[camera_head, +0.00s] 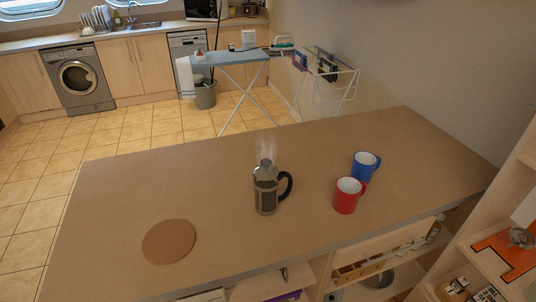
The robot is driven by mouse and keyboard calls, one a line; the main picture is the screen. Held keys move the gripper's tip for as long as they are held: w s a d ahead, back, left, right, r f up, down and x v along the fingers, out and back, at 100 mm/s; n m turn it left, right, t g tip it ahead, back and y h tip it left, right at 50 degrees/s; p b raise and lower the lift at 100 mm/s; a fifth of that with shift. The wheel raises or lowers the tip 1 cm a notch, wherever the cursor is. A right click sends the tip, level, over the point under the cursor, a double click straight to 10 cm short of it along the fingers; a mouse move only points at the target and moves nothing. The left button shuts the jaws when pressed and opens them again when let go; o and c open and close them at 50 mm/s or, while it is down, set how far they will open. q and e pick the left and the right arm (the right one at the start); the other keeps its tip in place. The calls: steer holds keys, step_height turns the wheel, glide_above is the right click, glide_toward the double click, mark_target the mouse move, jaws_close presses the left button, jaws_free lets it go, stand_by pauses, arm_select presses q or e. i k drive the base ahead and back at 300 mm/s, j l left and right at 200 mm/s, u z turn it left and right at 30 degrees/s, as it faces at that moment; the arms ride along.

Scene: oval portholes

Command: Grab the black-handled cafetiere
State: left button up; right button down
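The cafetiere (266,190) stands upright near the middle of the brown counter (210,170). It has a metal and glass body with dark contents and a domed lid. Its black handle (286,184) points to the right. Pale steam rises above the lid. Neither of my grippers shows in the head view, and nothing is touching the cafetiere.
A red mug (347,195) and a blue mug (365,166) stand right of the cafetiere. A flat round brown mat (169,241) lies at the front left. Open shelves (385,270) sit below the counter's front edge. The counter's far left is clear.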

mark_target(266, 181)
steer(key=i+l+u, duration=0.15)
steer(key=l, duration=2.1)
steer(key=k, duration=0.05)
